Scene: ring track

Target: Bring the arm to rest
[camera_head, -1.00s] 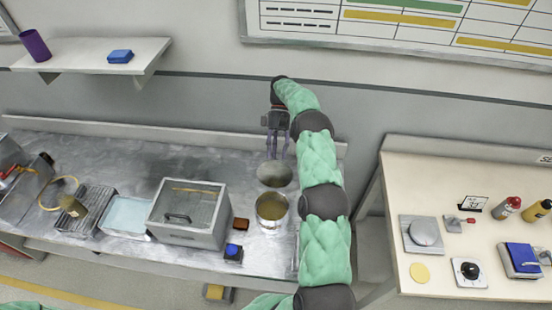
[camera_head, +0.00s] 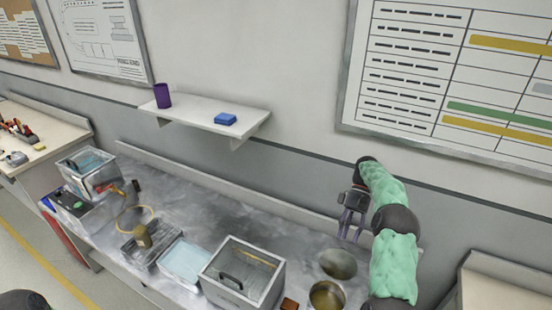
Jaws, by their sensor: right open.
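My right arm, in green padding, comes up from the bottom right of the head view and bends over the metal bench (camera_head: 205,208). My right gripper (camera_head: 350,232) hangs at its end with its fingers pointing down. It is open, with nothing seen between the fingers, and it appears above or behind the round opening (camera_head: 338,263) in the bench. A dark rounded shape at the bottom left edge may be part of my left arm; the left gripper is not seen.
A lidded grey box (camera_head: 242,272), a light blue tray (camera_head: 184,261), a brass ring (camera_head: 136,219) and a metal pot (camera_head: 327,296) are on the bench. A wall shelf (camera_head: 205,115) holds a purple cup (camera_head: 162,95) and a blue block (camera_head: 225,119). Another table (camera_head: 500,284) stands at right.

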